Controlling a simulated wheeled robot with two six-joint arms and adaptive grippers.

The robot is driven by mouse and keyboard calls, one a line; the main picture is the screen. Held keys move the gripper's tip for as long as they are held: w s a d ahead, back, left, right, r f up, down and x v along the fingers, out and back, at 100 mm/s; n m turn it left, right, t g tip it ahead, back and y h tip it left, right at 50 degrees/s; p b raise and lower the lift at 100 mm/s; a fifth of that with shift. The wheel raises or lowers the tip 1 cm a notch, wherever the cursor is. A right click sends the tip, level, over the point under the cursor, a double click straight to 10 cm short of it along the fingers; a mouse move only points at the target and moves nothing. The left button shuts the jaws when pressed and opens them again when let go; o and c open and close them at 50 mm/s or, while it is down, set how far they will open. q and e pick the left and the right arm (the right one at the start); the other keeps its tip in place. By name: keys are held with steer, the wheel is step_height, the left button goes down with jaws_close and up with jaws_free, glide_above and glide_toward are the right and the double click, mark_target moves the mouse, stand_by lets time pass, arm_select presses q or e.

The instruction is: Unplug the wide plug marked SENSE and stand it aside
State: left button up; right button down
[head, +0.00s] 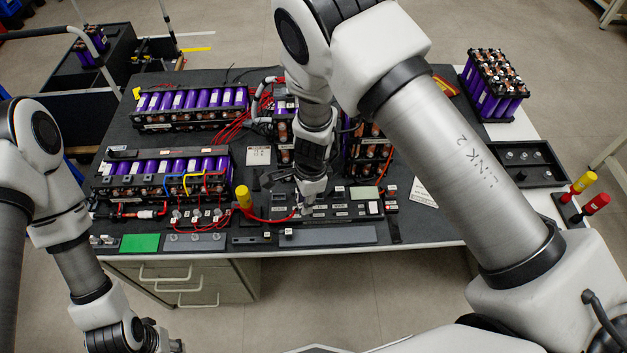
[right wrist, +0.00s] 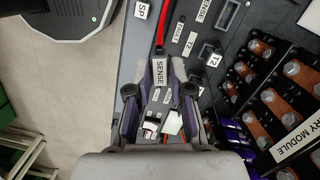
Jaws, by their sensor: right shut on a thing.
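The plug marked SENSE shows in the right wrist view by its white label (right wrist: 160,73), with a red and black cable (right wrist: 164,25) running up from it. My right gripper (right wrist: 161,92) has its fingers on either side of the plug and is shut on it. In the head view the right gripper (head: 307,193) is low over the dark panel (head: 345,208) at the bench front. The plug is mostly hidden there, and I cannot tell whether it is still seated. My left gripper (head: 165,343) hangs at the bottom left, in front of the bench; its jaws are unclear.
Purple battery modules (head: 165,170) with red cables stand at the left and behind the panel. A yellow-capped post (head: 243,197) is left of the right gripper. A green pad (head: 140,243) and a grey strip (head: 328,236) lie along the front edge. A black tray (head: 520,160) is at right.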

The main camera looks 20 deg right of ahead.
steer(key=s+f+m, duration=0.1)
steer(key=s, duration=0.1)
steer(key=s+f+m+p, duration=0.1)
steer(key=s+m, duration=0.1)
steer(key=shift+d+f+m, duration=0.1)
steer(key=shift+d+m, duration=0.05)
steer(key=shift+m, duration=0.15)
step_height(320, 180, down, 4)
steer(key=b, duration=0.2)
steer(key=shift+r+t+b, duration=0.25)
steer(key=shift+t+b, duration=0.05)
steer(key=shift+b, duration=0.1)
steer(key=shift+f, duration=0.15)
steer(key=shift+w, duration=0.1)
steer(key=shift+f+b, duration=0.35)
steer(key=shift+b, duration=0.4)
steer(key=c, duration=1)
jaws_free()
steer(key=shift+o, duration=0.2)
steer(key=shift+r, duration=0.1)
